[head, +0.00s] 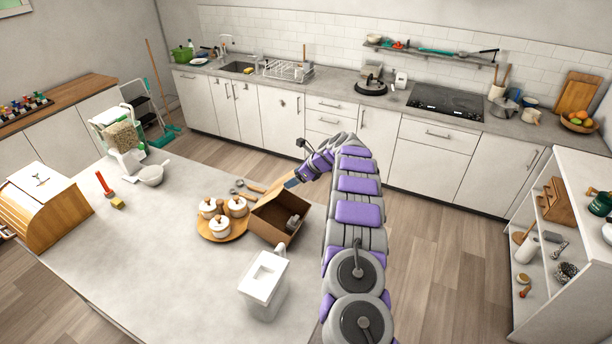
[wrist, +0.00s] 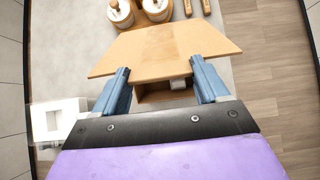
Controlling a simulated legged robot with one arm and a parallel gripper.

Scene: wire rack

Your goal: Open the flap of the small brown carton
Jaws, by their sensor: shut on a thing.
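The small brown carton (head: 268,222) stands on the grey counter, with its open top showing a dark inside and a small grey thing in it. Its tan flap (wrist: 160,48) spreads wide across the wrist view, raised at the carton's far edge. My gripper (head: 290,183) is at that far edge, its blue fingers shut on the flap. In the wrist view the fingers (wrist: 162,82) stand at either side of the flap's near part, and part of the carton's inside (wrist: 153,97) shows below. The exact contact of the fingertips is hard to see.
A round wooden tray (head: 222,238) with white lidded jars stands close left of the carton. Wooden-handled utensils (head: 245,189) lie behind. The counter's left front is mostly clear.

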